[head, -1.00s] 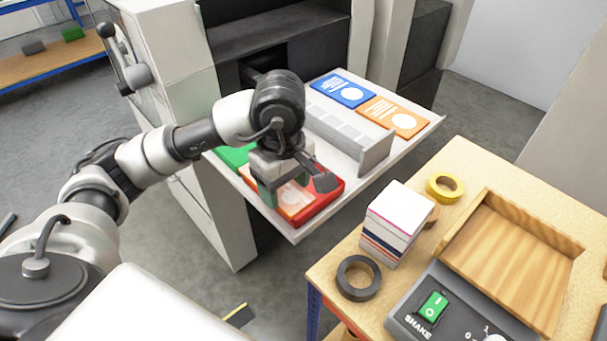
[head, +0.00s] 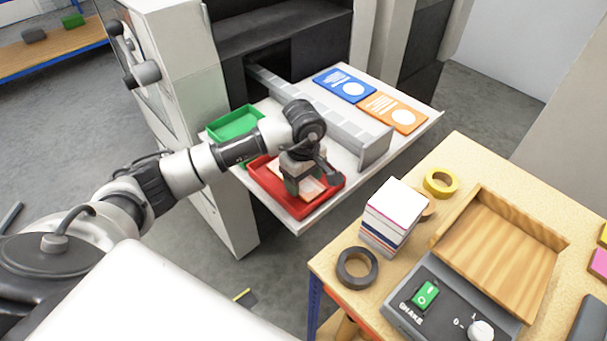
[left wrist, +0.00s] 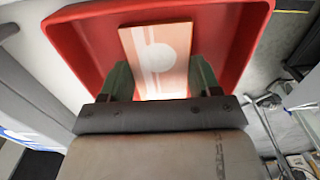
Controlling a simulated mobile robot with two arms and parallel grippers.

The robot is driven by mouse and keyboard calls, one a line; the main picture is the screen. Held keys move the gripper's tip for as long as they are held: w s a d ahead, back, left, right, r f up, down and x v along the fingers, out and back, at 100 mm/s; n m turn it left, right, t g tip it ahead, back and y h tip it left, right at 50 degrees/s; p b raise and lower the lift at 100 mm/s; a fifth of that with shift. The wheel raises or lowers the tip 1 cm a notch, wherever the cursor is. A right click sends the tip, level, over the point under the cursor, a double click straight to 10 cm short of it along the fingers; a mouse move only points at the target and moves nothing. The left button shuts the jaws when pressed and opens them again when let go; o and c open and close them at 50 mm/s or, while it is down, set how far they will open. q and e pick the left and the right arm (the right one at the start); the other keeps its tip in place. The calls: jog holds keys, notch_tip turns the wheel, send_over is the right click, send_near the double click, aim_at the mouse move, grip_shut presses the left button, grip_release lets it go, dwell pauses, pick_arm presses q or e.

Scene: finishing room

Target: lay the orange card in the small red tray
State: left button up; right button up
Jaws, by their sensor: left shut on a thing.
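My left gripper (head: 304,188) is down at the small red tray (head: 272,196). It is shut on the orange card (left wrist: 158,58), which has a white circle and pale stripes. In the left wrist view the card is between the two green fingertips of the gripper (left wrist: 161,82), over the floor of the red tray (left wrist: 90,40) and inside its walls. In the head view the gripper covers much of the card. I cannot tell whether the card touches the tray floor. My right gripper is not in view.
A green tray (head: 235,122) stands just behind the red one on the white shelf (head: 420,127). A grey slotted divider (head: 345,128), a blue card (head: 344,84) and another orange card (head: 392,112) are to the right. A wooden table (head: 465,160) holds a card stack (head: 390,215) and tape rolls.

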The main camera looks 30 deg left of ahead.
aim_at(303, 183)
pick_arm(q)
jog(key=shift+f, duration=0.1)
jog(key=o, duration=0.9)
jog(key=shift+r, duration=0.25)
jog(key=shift+w+r, duration=0.1)
jog(key=shift+r, duration=0.2)
notch_tip(303, 183, up, 11)
jog(key=b, duration=0.3)
jog(key=shift+r, duration=0.1)
